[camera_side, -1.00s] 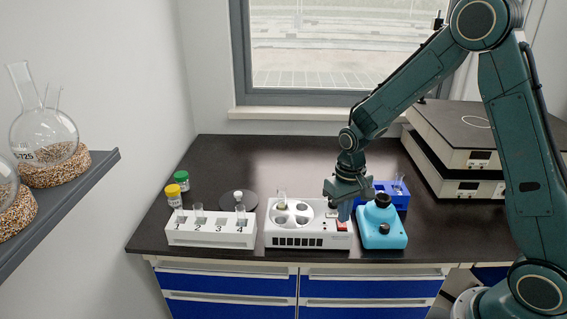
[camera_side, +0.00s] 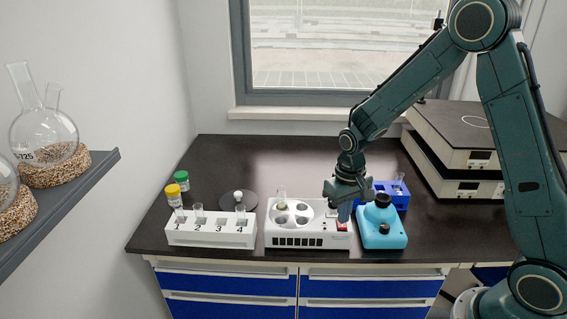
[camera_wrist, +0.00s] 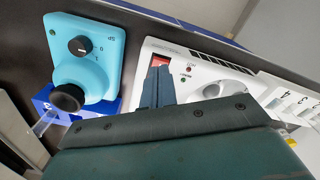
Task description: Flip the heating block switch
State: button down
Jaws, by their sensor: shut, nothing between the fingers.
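The white heating block (camera_side: 308,238) stands near the front edge of the bench, with round wells on top and one tube in a well. Its red switch (camera_side: 342,227) is at the front right corner, and it also shows in the wrist view (camera_wrist: 160,61). My gripper (camera_side: 345,217) is shut and empty, pointing down at the block's right end. In the wrist view the shut fingers (camera_wrist: 157,80) lie right at the red switch and cover part of it. I cannot tell whether they touch it.
A blue mixer (camera_side: 382,228) stands close to the right of the block, with a blue tube rack (camera_side: 385,190) behind it. A white numbered rack (camera_side: 211,231) with tubes stands to the left. The bench behind is mostly clear.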

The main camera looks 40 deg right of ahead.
aim_at(343, 226)
jog(key=shift+f, duration=0.8)
dwell(0.7)
jog(key=shift+r, duration=3.55)
jog(key=s+a+r+n+t, duration=0.1)
jog(key=s+a+r+t, duration=0.15)
jog(key=s+r, duration=0.8)
jog(key=s+a+r+n+t, duration=0.1)
jog(key=s+r+n+t, duration=0.1)
jog(key=s+r, duration=0.4)
jog(key=s+t, duration=0.1)
jog(key=s, duration=0.3)
jog(key=shift+s+a+r, duration=0.15)
jog(key=shift+a, duration=0.05)
